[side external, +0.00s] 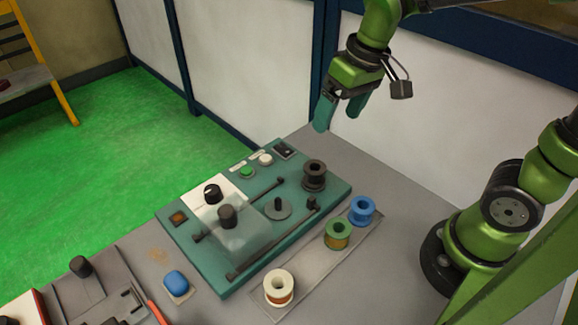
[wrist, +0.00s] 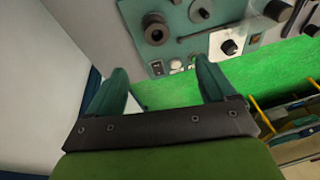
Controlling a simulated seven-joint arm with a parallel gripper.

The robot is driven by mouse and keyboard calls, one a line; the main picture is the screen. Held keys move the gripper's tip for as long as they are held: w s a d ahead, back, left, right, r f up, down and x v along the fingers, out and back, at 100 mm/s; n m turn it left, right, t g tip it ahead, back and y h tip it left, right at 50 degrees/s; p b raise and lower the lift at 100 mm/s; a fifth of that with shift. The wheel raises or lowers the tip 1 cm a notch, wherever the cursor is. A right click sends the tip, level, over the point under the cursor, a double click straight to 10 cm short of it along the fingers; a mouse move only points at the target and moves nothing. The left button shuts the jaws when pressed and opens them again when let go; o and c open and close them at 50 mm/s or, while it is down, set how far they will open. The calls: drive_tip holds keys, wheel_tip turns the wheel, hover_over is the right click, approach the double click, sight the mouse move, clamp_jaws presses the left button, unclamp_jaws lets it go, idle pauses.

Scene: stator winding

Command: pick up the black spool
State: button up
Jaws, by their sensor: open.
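The black spool (side external: 314,176) stands upright on the back right part of the teal winding board (side external: 208,262). In the wrist view the black spool (wrist: 156,29) shows from above near the top, beyond my fingers. My gripper (side external: 339,112) is open and empty, in the air above and behind the board, well apart from the spool. Its two teal fingers are spread in the wrist view (wrist: 160,85), with green floor between them.
A blue spool (side external: 362,210), a green spool (side external: 338,233) and a white spool (side external: 279,288) stand on a grey strip right of the board. The board carries knobs, rods and a clear cover (side external: 235,236). A wall (side external: 430,125) stands behind the table.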

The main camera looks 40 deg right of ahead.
sight(315, 171)
drive_tip(key=w+f+n+g, duration=0.1)
drive_tip(key=f, duration=0.4)
drive_tip(key=w+f+n, duration=0.1)
drive_tip(key=f, duration=0.5)
drive_tip(key=w+a+f+n+g+h, duration=0.1)
drive_tip(key=f, duration=0.5)
drive_tip(key=shift+w+f+g, duration=0.15)
drive_tip(key=shift+w+g, duration=0.15)
drive_tip(key=shift+w, duration=0.05)
drive_tip(key=c, duration=1.1)
